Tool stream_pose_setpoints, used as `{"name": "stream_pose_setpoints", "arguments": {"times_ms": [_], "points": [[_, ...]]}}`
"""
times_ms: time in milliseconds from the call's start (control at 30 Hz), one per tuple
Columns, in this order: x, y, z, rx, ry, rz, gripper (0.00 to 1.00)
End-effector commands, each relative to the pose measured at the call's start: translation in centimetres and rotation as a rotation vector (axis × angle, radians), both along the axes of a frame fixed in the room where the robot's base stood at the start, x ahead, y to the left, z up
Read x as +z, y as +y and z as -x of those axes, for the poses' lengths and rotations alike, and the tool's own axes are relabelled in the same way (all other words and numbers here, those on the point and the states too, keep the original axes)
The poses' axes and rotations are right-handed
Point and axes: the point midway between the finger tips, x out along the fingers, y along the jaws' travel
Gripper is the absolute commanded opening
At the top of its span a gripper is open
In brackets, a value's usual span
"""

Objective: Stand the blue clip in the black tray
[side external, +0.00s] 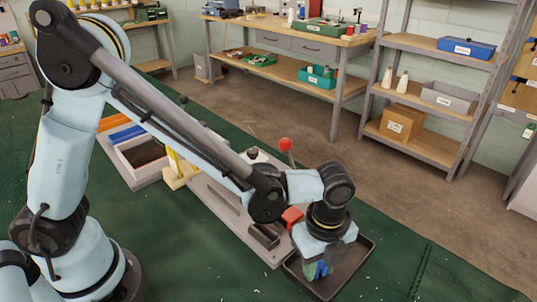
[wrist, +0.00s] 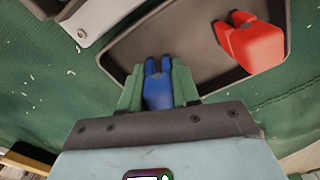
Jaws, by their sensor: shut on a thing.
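The blue clip (wrist: 158,84) is between the green fingers of my gripper (wrist: 158,92) in the wrist view, its two prongs pointing away from the palm. In the side view the clip (side external: 321,269) shows low between the fingers of my gripper (side external: 316,271), over the black tray (side external: 352,275). The tray (wrist: 140,42) also lies under the gripper in the wrist view. I cannot tell whether the clip touches the tray floor.
A grey fixture plate (side external: 215,202) with a red-knobbed lever (side external: 286,146) stands beside the tray. A bin with coloured strips (side external: 135,152) is farther left. The green mat (side external: 410,265) to the right of the tray is clear.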

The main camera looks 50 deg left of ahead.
Motion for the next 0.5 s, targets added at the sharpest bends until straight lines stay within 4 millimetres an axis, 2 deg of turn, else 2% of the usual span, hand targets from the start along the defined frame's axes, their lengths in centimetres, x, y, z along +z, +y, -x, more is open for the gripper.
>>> {"name": "stream_pose_setpoints", "arguments": {"times_ms": [33,167,500], "points": [[-0.02,0.0,0.0,0.0,0.0,0.0,0.35],[-0.01,0.0,0.0,0.0,0.0,0.0,0.55],[0.19,0.0,0.01,0.0,0.0,0.0,0.56]]}}
